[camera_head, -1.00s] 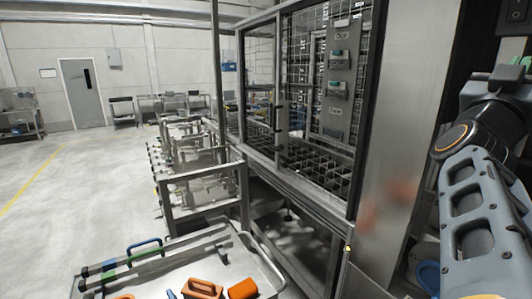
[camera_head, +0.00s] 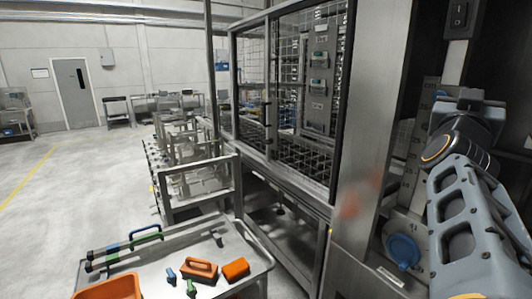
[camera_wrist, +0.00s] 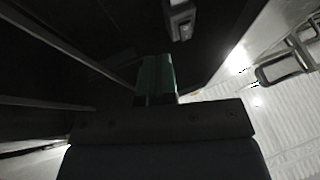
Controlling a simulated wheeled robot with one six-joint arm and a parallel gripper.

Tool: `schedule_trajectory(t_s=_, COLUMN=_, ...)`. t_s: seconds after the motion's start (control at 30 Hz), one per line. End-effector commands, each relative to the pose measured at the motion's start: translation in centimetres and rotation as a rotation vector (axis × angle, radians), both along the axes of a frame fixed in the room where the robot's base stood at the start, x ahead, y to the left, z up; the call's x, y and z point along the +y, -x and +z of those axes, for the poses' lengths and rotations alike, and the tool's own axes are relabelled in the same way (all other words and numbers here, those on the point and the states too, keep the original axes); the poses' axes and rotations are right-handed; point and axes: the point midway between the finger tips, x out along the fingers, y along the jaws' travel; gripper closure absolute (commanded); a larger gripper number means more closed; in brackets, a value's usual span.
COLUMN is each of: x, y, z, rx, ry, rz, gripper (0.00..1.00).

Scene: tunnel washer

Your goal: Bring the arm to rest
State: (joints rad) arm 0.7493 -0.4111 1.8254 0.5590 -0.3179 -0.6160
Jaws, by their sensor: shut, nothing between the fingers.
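My arm (camera_head: 462,215) rises at the right side of the head view, in front of the dark opening of a steel cabinet. Its upper end bends there, and my gripper does not show clearly in that view. In the wrist view my gripper (camera_wrist: 156,75) shows its green fingers together, with nothing between them. Dark panels surround the fingers in the wrist view, and I see no contact with them.
The caged machine (camera_head: 290,100) is in the middle. The floor at left is open.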

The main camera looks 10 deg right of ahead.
Motion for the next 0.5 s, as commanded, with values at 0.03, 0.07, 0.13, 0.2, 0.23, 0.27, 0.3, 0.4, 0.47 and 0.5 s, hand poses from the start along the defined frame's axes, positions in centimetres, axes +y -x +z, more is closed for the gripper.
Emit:
schedule_trajectory(t_s=0.03, x=0.0, y=-0.8, z=-1.5, rx=0.036, ry=-0.04, rz=0.033, gripper=1.0)
schedule_trajectory(t_s=0.07, x=0.1, y=-1.3, z=-2.4, rx=0.06, ry=-0.066, rz=0.056, gripper=1.0)
schedule_trajectory(t_s=0.13, x=0.5, y=-2.4, z=-4.8, rx=0.119, ry=-0.135, rz=0.113, gripper=1.0)
schedule_trajectory(t_s=0.2, x=1.2, y=-3.6, z=-7.6, rx=0.185, ry=-0.211, rz=0.173, gripper=1.0)
schedule_trajectory(t_s=0.23, x=1.7, y=-4.1, z=-8.8, rx=0.218, ry=-0.245, rz=0.2, gripper=1.0)
schedule_trajectory(t_s=0.27, x=2.3, y=-4.7, z=-10.3, rx=0.254, ry=-0.285, rz=0.231, gripper=1.0)
schedule_trajectory(t_s=0.3, x=3.1, y=-5.4, z=-12.5, rx=0.308, ry=-0.342, rz=0.27, gripper=1.0)
schedule_trajectory(t_s=0.4, x=6.6, y=-6.6, z=-18.9, rx=0.479, ry=-0.509, rz=0.376, gripper=1.0)
schedule_trajectory(t_s=0.47, x=9.2, y=-6.8, z=-23.0, rx=0.599, ry=-0.614, rz=0.432, gripper=1.0)
schedule_trajectory(t_s=0.5, x=11.0, y=-6.5, z=-25.6, rx=0.683, ry=-0.677, rz=0.464, gripper=1.0)
